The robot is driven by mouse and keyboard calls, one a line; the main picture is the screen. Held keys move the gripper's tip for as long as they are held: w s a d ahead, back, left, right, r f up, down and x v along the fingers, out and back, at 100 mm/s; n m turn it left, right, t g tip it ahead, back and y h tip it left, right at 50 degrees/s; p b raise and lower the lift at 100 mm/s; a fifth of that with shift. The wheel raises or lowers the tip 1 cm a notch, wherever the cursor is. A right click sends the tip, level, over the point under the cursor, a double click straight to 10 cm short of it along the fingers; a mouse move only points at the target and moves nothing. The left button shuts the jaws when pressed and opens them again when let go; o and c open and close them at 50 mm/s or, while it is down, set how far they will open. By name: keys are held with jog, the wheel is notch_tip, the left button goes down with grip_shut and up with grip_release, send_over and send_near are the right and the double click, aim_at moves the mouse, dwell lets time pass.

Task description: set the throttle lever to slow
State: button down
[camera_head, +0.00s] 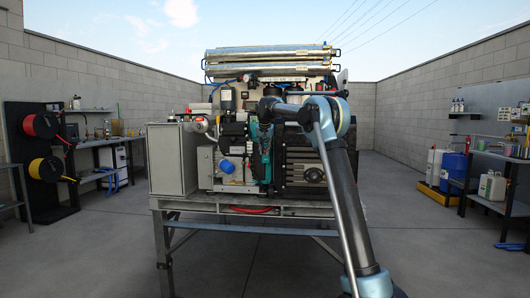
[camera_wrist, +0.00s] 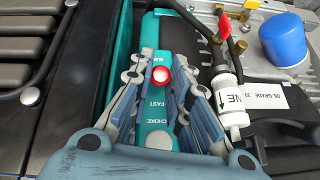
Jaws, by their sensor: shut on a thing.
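The throttle lever's round red knob (camera_wrist: 161,75) shows in the wrist view over a teal panel (camera_wrist: 162,30). The knob sits between the SLO and FAST lettering, closer to SLO. My gripper (camera_wrist: 163,66) is shut on the knob, with one blue-grey finger on each side of it. The lever stem below the knob is hidden. In the head view my arm reaches to the machine, and the knob is too small to make out.
A white filter housing with a red-handled valve (camera_wrist: 224,26) stands close right of my fingers. A blue cap (camera_wrist: 283,40) is farther right. Dark ribbed covers (camera_wrist: 28,48) lie left. The machine rests on a metal stand (camera_head: 235,205); benches line both side walls, with open floor between.

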aim_at(266, 159)
jog(key=shift+s+f+t, duration=0.1)
jog(key=shift+f+t, duration=0.85)
jog(key=shift+t, duration=0.7)
jog(key=shift+s+f+t, duration=0.1)
jog(key=shift+f+t, duration=0.85)
jog(key=shift+t, duration=0.65)
jog(key=shift+s+f+t, duration=0.1)
jog(key=shift+f+t, duration=0.85)
jog(key=shift+t, duration=0.7)
jog(key=shift+d, duration=0.1)
jog(key=c, duration=1.8)
grip_release()
jog(key=s, duration=0.4)
jog(key=s+r, duration=0.1)
jog(key=s, duration=0.2)
jog(key=s+r, duration=0.1)
jog(key=s, duration=0.3)
jog(key=shift+s+d, duration=0.1)
jog(key=shift+s, duration=0.2)
jog(key=shift+d, duration=0.15)
